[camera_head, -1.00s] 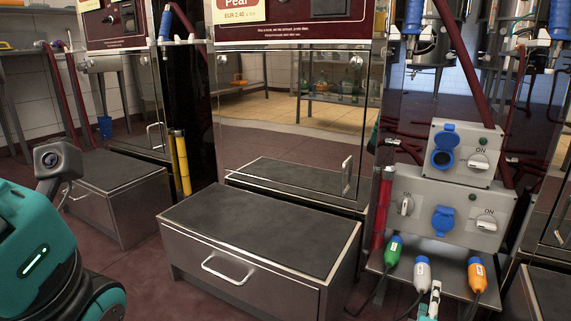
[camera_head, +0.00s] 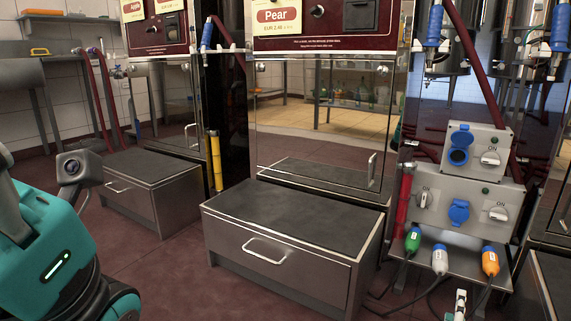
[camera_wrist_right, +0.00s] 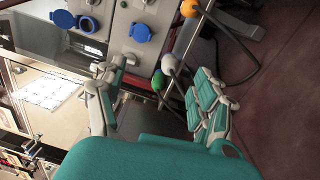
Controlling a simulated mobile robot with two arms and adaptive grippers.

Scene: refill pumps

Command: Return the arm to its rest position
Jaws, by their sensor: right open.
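My right gripper (camera_head: 460,306) shows only as a small tip at the bottom edge of the head view, below the plugs. In the right wrist view its two teal-and-grey fingers (camera_wrist_right: 163,88) stand wide apart with nothing held between them. A green plug (camera_head: 413,240), a white plug (camera_head: 439,260) and an orange plug (camera_head: 490,262) rest on a metal shelf. In the wrist view the green plug (camera_wrist_right: 158,81) and white plug (camera_wrist_right: 169,66) appear beyond the fingers. A teal part of my left arm fills the lower left. My left gripper is not visible.
A grey socket box (camera_head: 468,207) with blue sockets and switches is above the plugs. Cables hang down to the floor. A metal drawer step (camera_head: 290,235) stands in front of the Pear dispenser (camera_head: 318,130), with another step (camera_head: 150,185) further left. Dark red floor lies clear between them.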

